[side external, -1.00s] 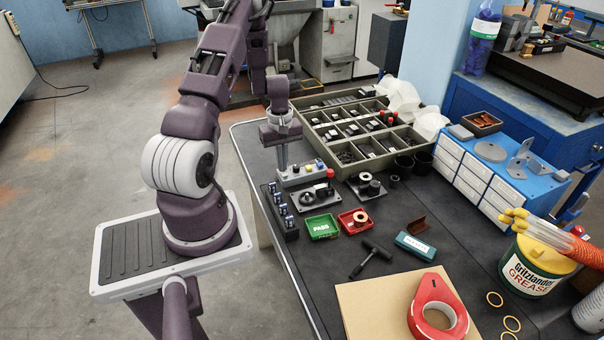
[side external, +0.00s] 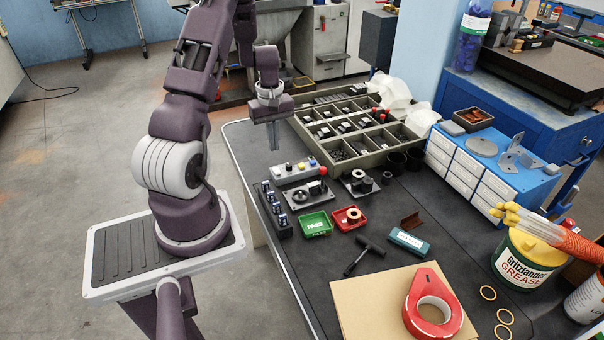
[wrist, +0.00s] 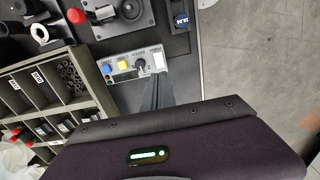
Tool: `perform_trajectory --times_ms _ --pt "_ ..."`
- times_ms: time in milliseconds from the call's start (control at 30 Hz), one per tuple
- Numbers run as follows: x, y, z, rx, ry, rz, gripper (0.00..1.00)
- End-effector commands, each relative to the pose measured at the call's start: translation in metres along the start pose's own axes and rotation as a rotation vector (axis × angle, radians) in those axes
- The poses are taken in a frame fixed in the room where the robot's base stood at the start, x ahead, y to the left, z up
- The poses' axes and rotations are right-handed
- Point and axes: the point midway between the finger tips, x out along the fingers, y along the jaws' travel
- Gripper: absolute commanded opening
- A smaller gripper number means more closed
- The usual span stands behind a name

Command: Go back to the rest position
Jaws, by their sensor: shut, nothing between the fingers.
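My gripper (side external: 273,146) is shut and empty. In the side external view it hangs above the bench, fingers pointing down, just behind the grey control box (side external: 298,171) and left of the divided parts tray (side external: 346,153). In the wrist view the shut fingers (wrist: 163,92) point toward the control box (wrist: 132,67), which has a yellow button, a blue button, a black knob and a white switch. No contact between fingers and box shows.
A block with blue-topped pieces (side external: 279,214), a green PASS tray (side external: 315,225) and a red tray (side external: 347,217) stand in front. A black hammer-shaped tool (side external: 364,256) and tape dispenser (side external: 433,308) lie nearer. The air around my gripper is clear.

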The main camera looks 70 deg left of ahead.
Motion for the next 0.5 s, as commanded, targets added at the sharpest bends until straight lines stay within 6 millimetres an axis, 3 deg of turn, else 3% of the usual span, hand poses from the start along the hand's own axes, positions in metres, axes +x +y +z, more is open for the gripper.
perform_trajectory --times_ms 133,233,367,433,500 --pt "-0.009 0.006 0.005 0.024 0.004 0.011 0.00" --pt "-0.052 0.032 0.036 0.153 0.025 0.063 0.00" --pt "-0.140 0.059 0.125 0.470 0.070 0.164 0.00" --pt "-0.183 0.054 0.181 0.665 0.103 0.216 0.00" --pt "-0.218 0.034 0.235 0.869 0.145 0.262 0.00"
